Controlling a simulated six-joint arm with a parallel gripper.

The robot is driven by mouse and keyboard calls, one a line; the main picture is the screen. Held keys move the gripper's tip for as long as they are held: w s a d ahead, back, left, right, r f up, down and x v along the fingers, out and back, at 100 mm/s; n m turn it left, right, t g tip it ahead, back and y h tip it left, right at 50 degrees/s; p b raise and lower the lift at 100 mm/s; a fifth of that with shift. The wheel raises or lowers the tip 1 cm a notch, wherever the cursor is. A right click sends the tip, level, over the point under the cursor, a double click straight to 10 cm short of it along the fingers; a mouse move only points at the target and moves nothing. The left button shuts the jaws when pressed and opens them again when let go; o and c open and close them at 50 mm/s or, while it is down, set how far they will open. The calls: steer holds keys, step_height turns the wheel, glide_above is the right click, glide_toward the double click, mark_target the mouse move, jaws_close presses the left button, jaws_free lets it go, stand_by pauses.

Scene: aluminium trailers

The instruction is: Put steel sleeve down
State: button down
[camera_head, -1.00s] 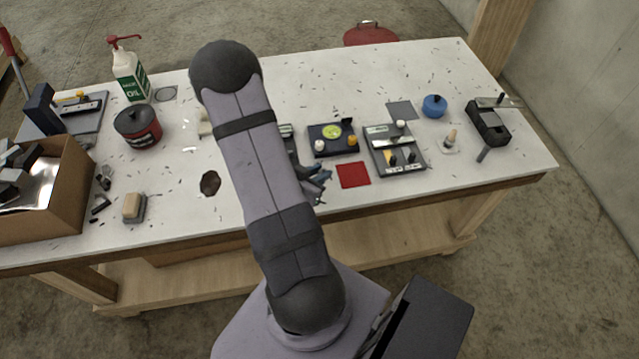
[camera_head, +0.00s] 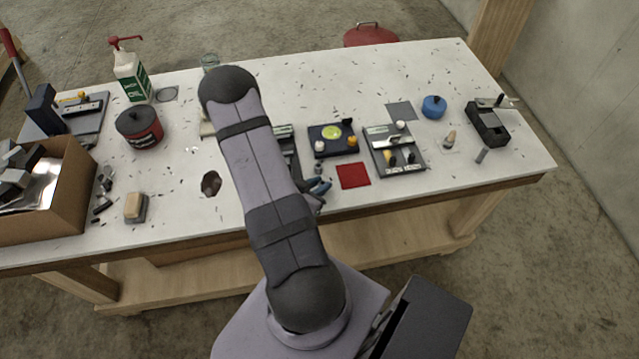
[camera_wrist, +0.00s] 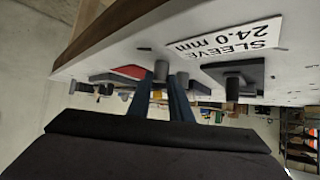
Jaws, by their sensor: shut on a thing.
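My gripper (camera_head: 318,187) is low at the front of the bench, between my arm and a red square (camera_head: 353,175). In the wrist view its blue fingers (camera_wrist: 163,92) are close together, shut on the steel sleeve. A dark panel (camera_head: 288,148) is partly hidden by my arm in the head view. I cannot tell whether the sleeve touches anything.
A dark tray with a yellow-green disc (camera_head: 332,148) and a grey tray (camera_head: 411,158) stand right of my gripper. The red square (camera_wrist: 130,72) also shows in the wrist view. A red tin (camera_head: 145,138), oil bottle (camera_head: 127,82) and cardboard box (camera_head: 72,200) are at left.

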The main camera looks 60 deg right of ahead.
steer(key=shift+f, duration=0.2)
steer(key=c, duration=1.6)
jaws_free()
steer(key=shift+r, duration=0.2)
steer(key=shift+a+r, duration=0.25)
steer(key=shift+a, duration=0.2)
steer(key=p+v, duration=0.2)
steer(key=v, duration=0.9)
